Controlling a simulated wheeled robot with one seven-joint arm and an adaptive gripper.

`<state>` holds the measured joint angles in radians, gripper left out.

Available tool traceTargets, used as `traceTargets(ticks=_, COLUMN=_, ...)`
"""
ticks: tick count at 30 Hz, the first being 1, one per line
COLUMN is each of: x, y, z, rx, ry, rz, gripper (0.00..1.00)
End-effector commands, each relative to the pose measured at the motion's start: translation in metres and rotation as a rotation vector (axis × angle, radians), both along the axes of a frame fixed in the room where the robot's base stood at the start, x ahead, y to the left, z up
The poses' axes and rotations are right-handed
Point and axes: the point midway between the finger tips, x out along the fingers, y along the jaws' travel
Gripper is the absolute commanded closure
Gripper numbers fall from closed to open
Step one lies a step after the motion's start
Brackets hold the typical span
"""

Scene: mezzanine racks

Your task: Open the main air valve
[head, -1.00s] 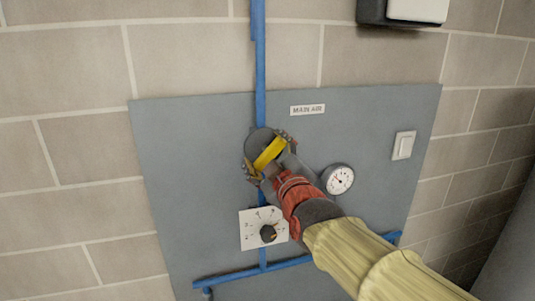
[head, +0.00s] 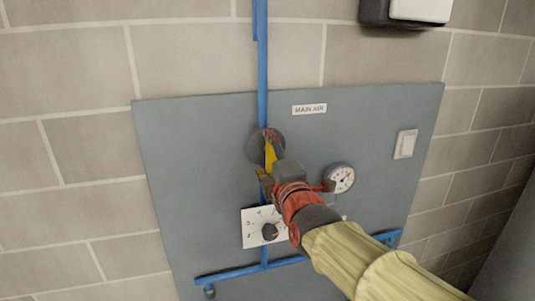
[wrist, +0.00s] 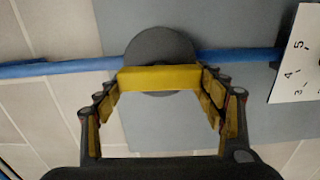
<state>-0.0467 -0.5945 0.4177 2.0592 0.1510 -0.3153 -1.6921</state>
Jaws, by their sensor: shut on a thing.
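The main air valve is a round dark grey body (head: 257,142) on the blue vertical pipe, below the "MAIN AIR" label (head: 309,109). Its yellow handle (head: 270,158) now stands nearly upright, along the pipe. In the wrist view the yellow handle (wrist: 160,78) lies across the grey disc (wrist: 160,45), roughly parallel to the blue pipe (wrist: 60,66). My gripper (wrist: 163,82) is shut on the handle, one finger at each end. In the head view my gripper (head: 268,172) hides part of the handle and valve.
A round gauge (head: 341,177) sits right of the valve, close to my wrist. A white dial plate with a dark knob (head: 269,231) is below, partly behind my arm. A white switch (head: 405,144) is at the panel's right. A blue pipe (head: 235,274) runs along the bottom.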

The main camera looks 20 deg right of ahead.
Motion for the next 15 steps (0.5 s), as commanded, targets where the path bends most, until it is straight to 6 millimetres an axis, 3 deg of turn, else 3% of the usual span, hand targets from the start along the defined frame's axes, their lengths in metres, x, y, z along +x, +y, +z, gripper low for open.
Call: traceTargets(ticks=15, x=0.0001, y=0.0001, z=-0.0012, rx=-0.041, ry=0.001, rz=0.000, gripper=0.56)
